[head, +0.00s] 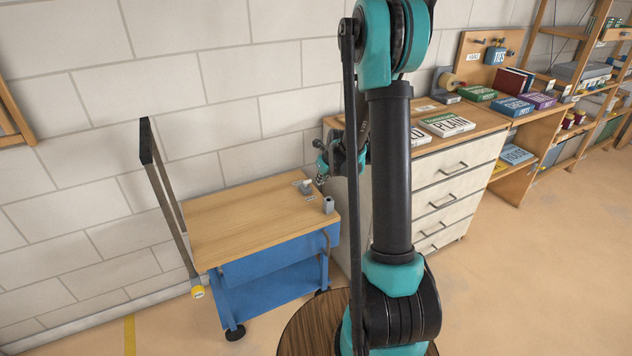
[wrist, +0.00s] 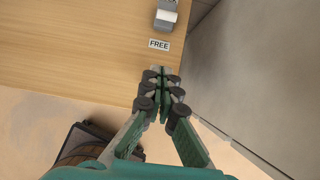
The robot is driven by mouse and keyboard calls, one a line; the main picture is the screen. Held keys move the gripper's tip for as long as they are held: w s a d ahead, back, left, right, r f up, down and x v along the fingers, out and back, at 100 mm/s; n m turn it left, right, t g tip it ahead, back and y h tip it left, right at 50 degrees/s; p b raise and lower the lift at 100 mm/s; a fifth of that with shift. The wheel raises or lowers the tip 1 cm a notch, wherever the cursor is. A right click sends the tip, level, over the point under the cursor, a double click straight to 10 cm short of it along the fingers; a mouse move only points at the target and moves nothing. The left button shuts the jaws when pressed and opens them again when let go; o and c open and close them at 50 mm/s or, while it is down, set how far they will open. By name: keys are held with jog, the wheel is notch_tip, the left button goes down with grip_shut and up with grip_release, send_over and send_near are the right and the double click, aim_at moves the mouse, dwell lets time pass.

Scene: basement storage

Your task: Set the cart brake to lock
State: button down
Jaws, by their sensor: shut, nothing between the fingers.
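The cart has a wooden top (head: 235,222) and a blue body (head: 270,262), and stands against the wall. Small grey fittings (head: 306,186) and a grey upright block (head: 328,205) sit near the right end of its top. In the wrist view a grey fitting with a pale plate (wrist: 166,16) is cut off by the top edge, with a FREE label (wrist: 159,44) on the wood below it. My gripper (wrist: 160,74) is shut and empty over the top's edge, just below that label in the picture. In the head view my gripper (head: 321,181) is small and partly hidden by my arm.
A drawer cabinet (head: 455,185) stands close to the cart's right, with books on top (head: 447,124). The cart's tall dark handle (head: 166,200) rises at left, with a yellow-ended part (head: 198,292) below. Floor (head: 540,260) is clear at right.

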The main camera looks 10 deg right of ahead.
aim_at(306, 185)
jog(key=x, duration=0.9)
jog(key=shift+w+f, duration=0.1)
jog(key=shift+f, duration=0.2)
jog(key=shift+w+a+r, duration=0.2)
jog(key=shift+w+r, duration=0.05)
jog(key=shift+w, duration=0.3)
jog(key=shift+w+a+r, duration=0.15)
jog(key=shift+w+r, duration=0.05)
jog(key=shift+w, duration=0.4)
jog(key=shift+w+a+r, duration=0.2)
jog(key=shift+w, duration=0.4)
jog(key=shift+w+d+r, duration=0.1)
